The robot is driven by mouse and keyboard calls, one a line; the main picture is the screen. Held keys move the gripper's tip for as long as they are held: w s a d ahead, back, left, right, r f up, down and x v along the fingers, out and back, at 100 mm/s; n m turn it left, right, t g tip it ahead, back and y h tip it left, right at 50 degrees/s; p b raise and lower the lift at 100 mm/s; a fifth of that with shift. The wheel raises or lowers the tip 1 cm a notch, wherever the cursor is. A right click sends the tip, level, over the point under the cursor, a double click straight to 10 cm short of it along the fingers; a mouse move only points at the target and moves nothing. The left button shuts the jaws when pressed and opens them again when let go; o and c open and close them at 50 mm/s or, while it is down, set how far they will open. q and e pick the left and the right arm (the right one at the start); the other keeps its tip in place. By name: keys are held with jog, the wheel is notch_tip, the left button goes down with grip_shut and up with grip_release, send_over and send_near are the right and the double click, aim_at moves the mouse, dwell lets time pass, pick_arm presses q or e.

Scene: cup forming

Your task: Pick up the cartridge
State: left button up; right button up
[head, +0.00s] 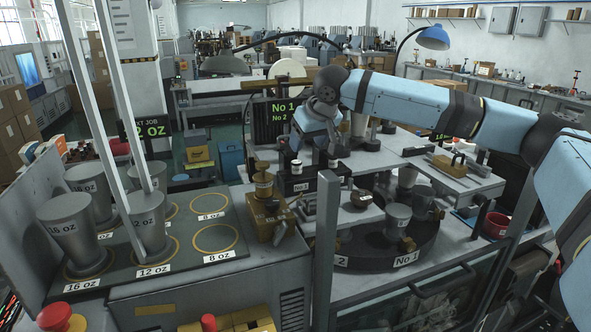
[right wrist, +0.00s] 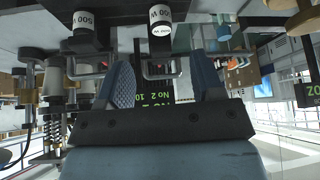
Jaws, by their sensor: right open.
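Two dark cartridges with white "500 W" labels show upside down at the top of the right wrist view, one at left (right wrist: 88,28) and one near the middle (right wrist: 159,24). In the head view, small white-banded cylinders that look like them stand below my right gripper, at left (head: 296,167) and right (head: 333,163). My right gripper (head: 320,142) is open and empty, pointing down above them. In the right wrist view, the middle cartridge lies in line with the gap between my two fingers (right wrist: 161,66), beyond the tips. My left gripper is not in view.
Grey metal cups (head: 146,217) stand on a plate at left. A brass-coloured fixture (head: 270,213) is beside it. A dark round turntable (head: 363,254) with cups stands at front right. A grey post (head: 326,250) rises in front. A "No 1" display (head: 283,115) stands behind.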

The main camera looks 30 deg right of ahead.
aim_at(297, 162)
jog(key=x, duration=0.3)
jog(key=shift+w, duration=0.2)
jog(key=shift+w+f, duration=0.15)
jog(key=shift+f, duration=0.05)
jog(key=shift+w+f+p, duration=0.2)
jog(key=shift+f+p, duration=0.25)
jog(key=x, duration=0.4)
jog(key=shift+w+p, duration=0.15)
jog(key=shift+p, duration=0.25)
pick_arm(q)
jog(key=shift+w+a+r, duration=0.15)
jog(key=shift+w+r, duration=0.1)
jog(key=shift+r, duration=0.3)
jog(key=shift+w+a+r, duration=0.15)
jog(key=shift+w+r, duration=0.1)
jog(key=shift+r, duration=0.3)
pick_arm(e)
jog(key=shift+c, duration=1.3)
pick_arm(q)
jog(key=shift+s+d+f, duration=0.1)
pick_arm(e)
jog(key=c, duration=0.8)
jog(key=shift+o, duration=0.2)
